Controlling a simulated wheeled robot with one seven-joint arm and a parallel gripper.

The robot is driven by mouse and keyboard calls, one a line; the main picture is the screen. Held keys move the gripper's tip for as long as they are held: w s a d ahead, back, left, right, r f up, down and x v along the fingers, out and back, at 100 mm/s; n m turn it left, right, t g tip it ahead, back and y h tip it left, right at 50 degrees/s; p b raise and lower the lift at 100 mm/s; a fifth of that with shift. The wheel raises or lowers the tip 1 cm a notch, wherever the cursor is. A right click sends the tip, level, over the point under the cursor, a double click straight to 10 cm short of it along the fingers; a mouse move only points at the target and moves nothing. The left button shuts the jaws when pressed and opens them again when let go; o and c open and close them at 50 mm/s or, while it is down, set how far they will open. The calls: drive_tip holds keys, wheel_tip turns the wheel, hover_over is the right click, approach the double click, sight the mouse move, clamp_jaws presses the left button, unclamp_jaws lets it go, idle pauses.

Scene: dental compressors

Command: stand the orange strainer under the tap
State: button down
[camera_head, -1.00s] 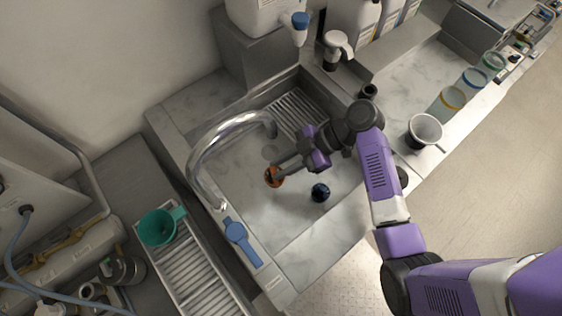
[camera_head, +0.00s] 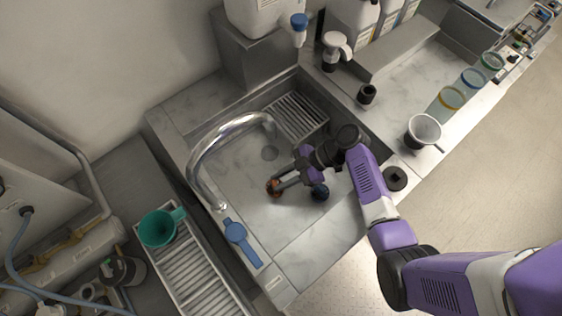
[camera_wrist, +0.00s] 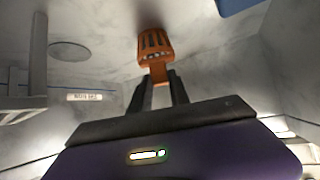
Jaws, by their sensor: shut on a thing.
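The orange strainer (camera_head: 273,188) is low inside the sink basin, left of my gripper's body in the head view. My gripper (camera_head: 279,184) is shut on it. In the wrist view the strainer (camera_wrist: 155,45) shows slotted sides, and its narrow lower part sits between my two dark fingertips (camera_wrist: 158,77). Whether it touches the basin floor I cannot tell. The silver tap (camera_head: 222,132) arches over the basin from its left rim.
A slatted rack (camera_head: 297,117) fills the basin's back corner. The basin's front floor is clear.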

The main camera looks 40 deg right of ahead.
drive_tip(key=shift+f, duration=0.15)
drive_tip(key=c, duration=1.2)
unclamp_jaws()
drive_tip(key=shift+c, duration=0.2)
drive_tip(key=shift+r, duration=0.2)
drive_tip(key=b+v, duration=0.1)
drive_tip(key=v, duration=1.1)
drive_tip(key=shift+b, duration=0.3)
drive_tip(key=shift+w+a+f, duration=0.1)
